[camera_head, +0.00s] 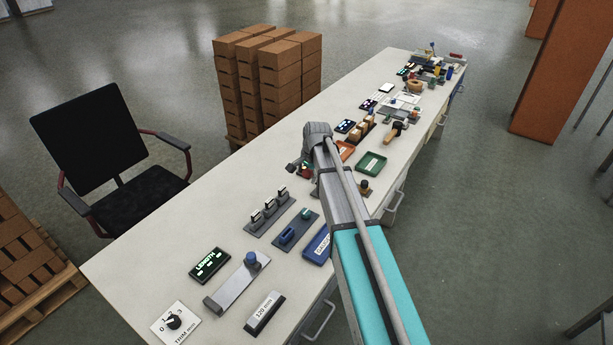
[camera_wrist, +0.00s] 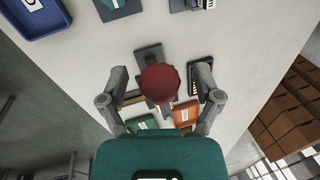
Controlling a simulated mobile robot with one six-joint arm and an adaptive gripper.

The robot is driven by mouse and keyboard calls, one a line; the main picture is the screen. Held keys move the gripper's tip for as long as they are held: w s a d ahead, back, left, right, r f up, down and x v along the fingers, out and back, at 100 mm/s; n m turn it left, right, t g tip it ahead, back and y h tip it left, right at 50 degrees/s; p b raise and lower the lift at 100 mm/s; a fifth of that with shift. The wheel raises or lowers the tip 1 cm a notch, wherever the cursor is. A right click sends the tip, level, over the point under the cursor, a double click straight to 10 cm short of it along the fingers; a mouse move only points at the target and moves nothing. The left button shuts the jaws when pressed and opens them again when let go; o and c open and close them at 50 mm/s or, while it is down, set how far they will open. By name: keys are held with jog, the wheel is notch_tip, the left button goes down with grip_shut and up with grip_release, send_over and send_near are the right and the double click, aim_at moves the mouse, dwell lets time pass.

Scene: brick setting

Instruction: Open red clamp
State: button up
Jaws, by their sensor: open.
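A red round top (camera_wrist: 160,82), which looks like the red clamp's knob, shows in the middle of the wrist view. A dark grey base plate (camera_wrist: 149,56) shows beyond it, and its lower parts are mostly hidden. My gripper (camera_wrist: 161,72) is open, with one finger on each side of the red top and visible gaps on both sides. Whether the fingers are level with it I cannot tell. In the head view a small red piece (camera_head: 305,169) shows beside my wrist, partly hidden by my arm.
A green tray (camera_head: 371,164) and an orange tray (camera_head: 345,150) lie close by on the white table (camera_head: 150,252). A blue tray (camera_head: 318,245) and several fixtures stand nearer the front. Stacked bricks (camera_head: 280,85) and a black chair (camera_head: 92,143) stand beyond the table's left edge.

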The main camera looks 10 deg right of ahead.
grip_shut()
dwell(0.4)
jog(key=shift+a+r, duration=0.1)
jog(key=shift+a, duration=0.05)
